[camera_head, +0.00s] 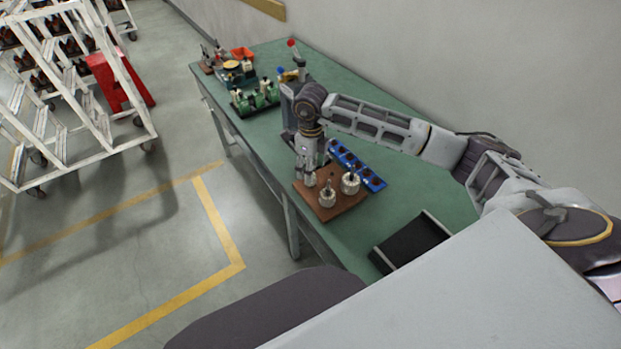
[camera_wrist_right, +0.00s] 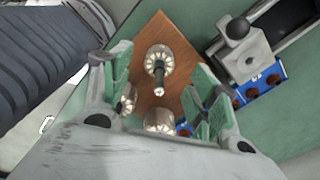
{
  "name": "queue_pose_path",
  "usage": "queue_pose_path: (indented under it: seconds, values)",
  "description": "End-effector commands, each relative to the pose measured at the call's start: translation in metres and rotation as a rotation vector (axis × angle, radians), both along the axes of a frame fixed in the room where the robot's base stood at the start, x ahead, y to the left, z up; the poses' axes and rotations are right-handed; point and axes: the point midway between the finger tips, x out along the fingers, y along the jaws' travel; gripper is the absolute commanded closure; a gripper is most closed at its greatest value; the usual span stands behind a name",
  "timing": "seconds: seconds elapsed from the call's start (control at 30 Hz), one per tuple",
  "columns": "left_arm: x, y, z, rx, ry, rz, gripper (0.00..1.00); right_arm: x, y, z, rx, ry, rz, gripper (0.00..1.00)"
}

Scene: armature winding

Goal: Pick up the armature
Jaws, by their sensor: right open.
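Three metal armatures with upright shafts stand on a brown board (camera_head: 340,209), also seen in the right wrist view (camera_wrist_right: 184,45). In the head view one armature (camera_head: 327,196) is near the front and another (camera_head: 350,183) is to its right. In the wrist view one armature (camera_wrist_right: 160,60) stands ahead of the fingers, one (camera_wrist_right: 128,98) is partly hidden by the left finger, and one (camera_wrist_right: 160,121) is cut off by the gripper body. My right gripper (camera_head: 308,174) points down over the board; its green-padded fingers (camera_wrist_right: 163,92) are apart, with nothing clamped. My left gripper is out of view.
A blue holder (camera_head: 357,166) with dark round slots lies behind the board. A black tray (camera_head: 411,244) is at the near right of the green table (camera_head: 375,226). Green fixtures (camera_head: 255,97) and a red bin (camera_head: 242,53) stand at the far end. A white rack (camera_head: 75,90) is on the floor.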

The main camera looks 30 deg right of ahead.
Motion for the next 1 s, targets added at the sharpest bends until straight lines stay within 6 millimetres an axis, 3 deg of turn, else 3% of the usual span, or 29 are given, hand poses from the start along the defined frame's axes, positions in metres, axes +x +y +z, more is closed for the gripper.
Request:
queue_pose_path:
  seconds: [0.4,0.93,1.0]
  values:
    - [0.008,-0.012,0.008,-0.013,-0.008,0.001,0.58,0.0,0.001,-0.041,-0.001,0.003,0.0,0.4]
    - [0.01,-0.013,0.008,-0.014,-0.011,0.0,0.58,0.0,0.001,-0.044,-0.001,0.001,0.0,0.4]
    - [0.01,-0.013,0.008,-0.014,-0.01,0.0,0.58,0.0,0.001,-0.044,-0.001,0.001,0.0,0.49]
